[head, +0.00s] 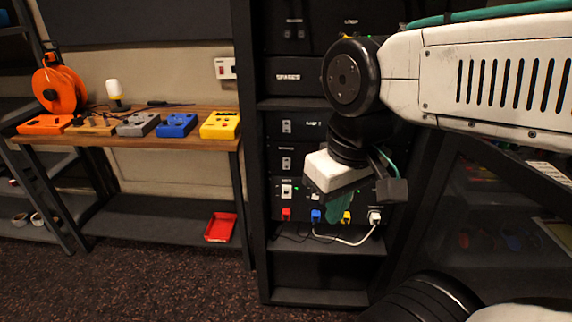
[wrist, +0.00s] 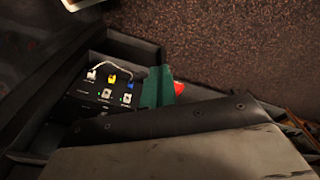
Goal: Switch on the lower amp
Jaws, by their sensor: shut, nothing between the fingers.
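The black rack holds several stacked units. An upper unit (head: 300,126) has a small switch and a label I cannot read surely. A similar unit (head: 285,160) sits below it. Lower is a panel with a white switch (head: 287,191); part of this panel is hidden by my arm. I cannot tell by label which unit is the lower amp. My gripper (head: 338,210), with green fingers, is shut and empty, pointing down before the lower panel. In the wrist view its green fingers (wrist: 157,86) are beside two white switches (wrist: 104,94) with green lights near them. Contact cannot be told.
A bench (head: 150,140) with coloured boxes stands left. A red tray (head: 220,227) lies on its lower shelf. Carpet before the bench is clear.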

